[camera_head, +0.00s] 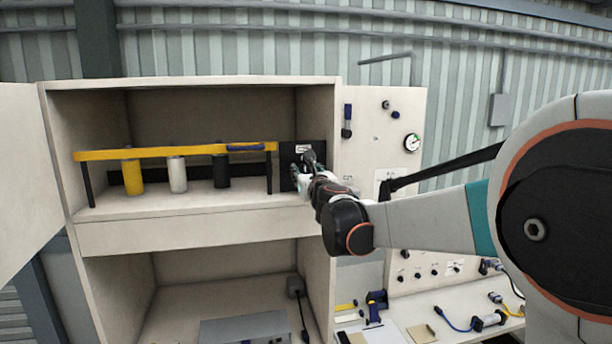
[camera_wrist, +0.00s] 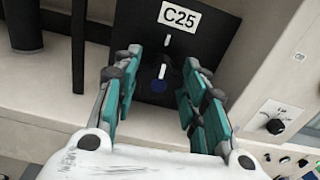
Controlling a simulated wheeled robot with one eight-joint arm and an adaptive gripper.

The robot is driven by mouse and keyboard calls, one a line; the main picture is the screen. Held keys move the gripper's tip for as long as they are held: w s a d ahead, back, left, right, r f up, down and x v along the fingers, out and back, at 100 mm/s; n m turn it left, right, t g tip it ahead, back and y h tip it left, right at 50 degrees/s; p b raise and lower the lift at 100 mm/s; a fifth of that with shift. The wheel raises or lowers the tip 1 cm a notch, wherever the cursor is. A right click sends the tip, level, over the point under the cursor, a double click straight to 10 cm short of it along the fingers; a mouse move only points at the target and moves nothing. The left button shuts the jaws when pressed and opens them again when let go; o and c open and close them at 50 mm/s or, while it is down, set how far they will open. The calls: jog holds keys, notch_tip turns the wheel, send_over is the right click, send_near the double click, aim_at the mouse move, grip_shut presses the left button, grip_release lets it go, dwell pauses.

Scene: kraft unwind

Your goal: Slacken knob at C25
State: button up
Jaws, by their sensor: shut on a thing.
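The C25 label (camera_wrist: 179,17) is white with black letters and sits at the top of a black panel (camera_wrist: 217,45) in the wrist view. My gripper (camera_wrist: 163,58) is shut on the knob, with one teal finger pad on each side. The knob's black edges blend into the panel, so the contact is hard to see. In the head view my gripper (camera_head: 308,164) is at the panel, at the right end of the cabinet's upper shelf, and hides the knob.
A yellow bar (camera_head: 180,153) on black posts spans the shelf left of the panel, above yellow, white and black cylinders. The cabinet's right wall (camera_head: 318,115) is close beside my gripper. A pegboard with a gauge (camera_head: 412,142) and a cluttered bench are at right.

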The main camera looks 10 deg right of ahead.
jog(key=n+b, duration=0.2)
jog(key=n, duration=0.3)
jog(key=shift+a+n+b, duration=0.15)
jog(key=shift+n+b, duration=0.15)
jog(key=shift+b, duration=0.1)
jog(key=n+b, duration=0.2)
jog(key=n, duration=0.3)
jog(key=shift+a+f, duration=0.1)
jog(key=n+b, duration=0.1)
jog(key=n, duration=0.4)
jog(key=shift+f+n, duration=0.15)
jog(key=shift+n, duration=0.25)
jog(key=n+b, duration=0.1)
jog(key=n, duration=0.4)
jog(key=shift+n+b, duration=0.3)
jog(key=o, duration=1.1)
jog(key=shift+w+f, duration=0.2)
